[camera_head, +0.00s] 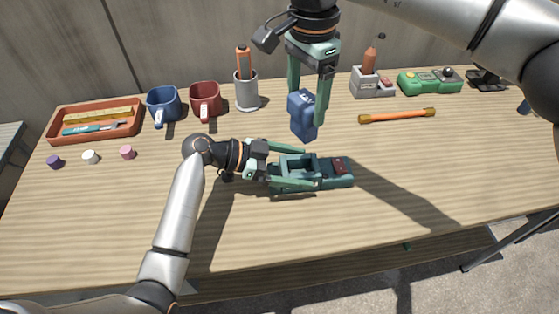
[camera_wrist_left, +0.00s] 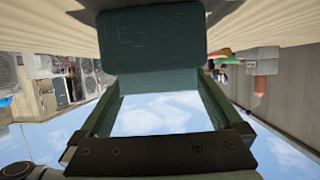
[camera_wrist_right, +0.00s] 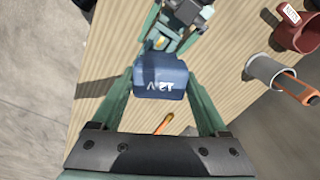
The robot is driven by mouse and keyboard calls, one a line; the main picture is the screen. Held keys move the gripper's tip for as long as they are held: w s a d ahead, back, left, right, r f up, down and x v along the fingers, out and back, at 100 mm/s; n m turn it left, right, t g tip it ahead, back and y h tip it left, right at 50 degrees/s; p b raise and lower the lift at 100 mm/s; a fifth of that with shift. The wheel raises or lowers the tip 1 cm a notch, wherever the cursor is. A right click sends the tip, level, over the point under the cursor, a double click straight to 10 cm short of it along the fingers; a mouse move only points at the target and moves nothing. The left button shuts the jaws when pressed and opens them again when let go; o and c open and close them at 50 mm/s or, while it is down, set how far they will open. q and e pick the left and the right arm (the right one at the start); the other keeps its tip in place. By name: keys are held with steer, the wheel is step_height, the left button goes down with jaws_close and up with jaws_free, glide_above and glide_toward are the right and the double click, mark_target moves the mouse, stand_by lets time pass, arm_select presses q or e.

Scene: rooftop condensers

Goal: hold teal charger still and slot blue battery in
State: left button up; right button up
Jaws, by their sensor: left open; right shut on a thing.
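The teal charger (camera_head: 338,179) lies on the wooden table, with an open slot and a dark red patch at its right end. My left gripper (camera_head: 306,168) is low at the table, open, its fingers on either side of the charger. The charger's end face (camera_wrist_left: 150,40) fills the upper middle of the left wrist view. My right gripper (camera_head: 308,108) points down and is shut on the blue battery (camera_head: 303,122), held in the air above the charger's level. In the right wrist view the battery (camera_wrist_right: 160,80) sits between the fingers, with the charger (camera_wrist_right: 160,42) beyond it.
Along the back stand an orange tray (camera_head: 75,137), a blue mug (camera_head: 164,105), a red mug (camera_head: 205,100), a grey pen cup (camera_head: 246,98), a grey holder (camera_head: 368,86) and a green device (camera_head: 429,82). An orange rod (camera_head: 397,116) lies right of the battery. The front table is clear.

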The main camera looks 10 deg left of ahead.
mark_target(304, 125)
arm_select(q)
steer(key=shift+w+d+f, duration=0.1)
steer(key=shift+d+f, duration=0.05)
steer(key=shift+d, duration=0.3)
jaws_close()
arm_select(e)
steer(key=f+n, duration=0.1)
steer(key=n, duration=0.2)
steer(key=shift+f+n, duration=0.3)
steer(key=shift+f, duration=0.1)
steer(key=n, duration=0.1)
steer(key=f+n, duration=0.1)
steer(key=n, duration=0.1)
steer(key=shift+f, duration=0.3)
step_height(304, 125, down, 2)
steer(key=n, duration=0.6)
steer(key=shift+f, duration=0.25)
